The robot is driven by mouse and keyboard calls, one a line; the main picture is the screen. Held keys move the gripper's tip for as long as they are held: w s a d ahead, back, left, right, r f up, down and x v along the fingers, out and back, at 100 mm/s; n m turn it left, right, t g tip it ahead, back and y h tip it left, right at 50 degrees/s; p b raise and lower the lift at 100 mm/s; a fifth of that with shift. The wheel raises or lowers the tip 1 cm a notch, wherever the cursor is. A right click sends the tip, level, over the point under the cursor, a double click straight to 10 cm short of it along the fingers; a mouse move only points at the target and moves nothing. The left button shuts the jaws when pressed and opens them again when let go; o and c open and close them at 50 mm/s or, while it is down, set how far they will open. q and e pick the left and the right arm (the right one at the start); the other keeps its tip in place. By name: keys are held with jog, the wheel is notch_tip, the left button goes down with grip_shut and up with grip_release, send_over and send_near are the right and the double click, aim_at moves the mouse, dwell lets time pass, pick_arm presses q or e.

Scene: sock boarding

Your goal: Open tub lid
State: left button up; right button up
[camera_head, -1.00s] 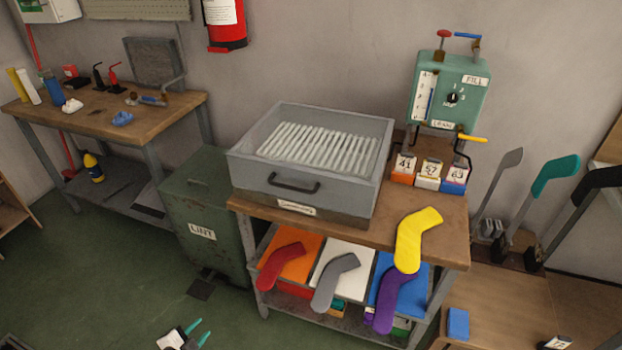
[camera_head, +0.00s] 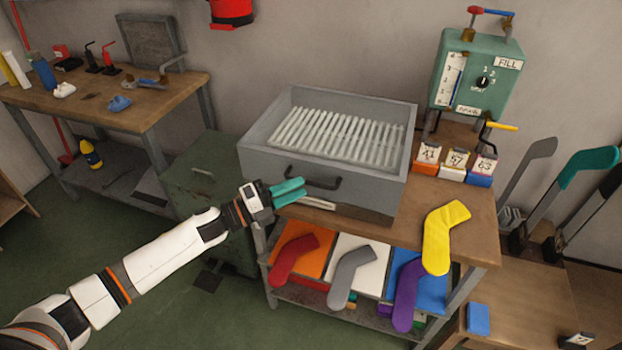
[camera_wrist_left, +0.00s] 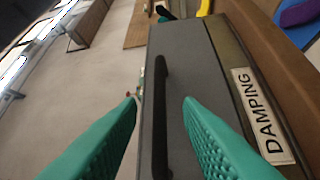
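The grey damping tub (camera_head: 370,194) stands on the wooden bench, its dark bar handle (camera_head: 322,183) on the front face. Rows of pale slats show in its top. My left gripper (camera_head: 304,188) is at the front of the tub, by the left end of the handle, with its teal fingers apart. In the left wrist view the handle (camera_wrist_left: 160,120) runs between the two open fingers, which do not close on it. The DAMPING label (camera_wrist_left: 263,115) is to the right there. My right gripper is in neither view.
A yellow sock (camera_head: 445,235) hangs over the front edge of the bench (camera_head: 470,205). Red, grey and purple socks lie on the shelf trays below. A green gauge box (camera_head: 475,75) and several numbered boxes stand right of the tub. A green lint bin (camera_head: 205,175) is left of it.

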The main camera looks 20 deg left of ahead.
aim_at(310, 181)
pick_arm(q)
jog(key=shift+x, duration=2.25)
grip_shut()
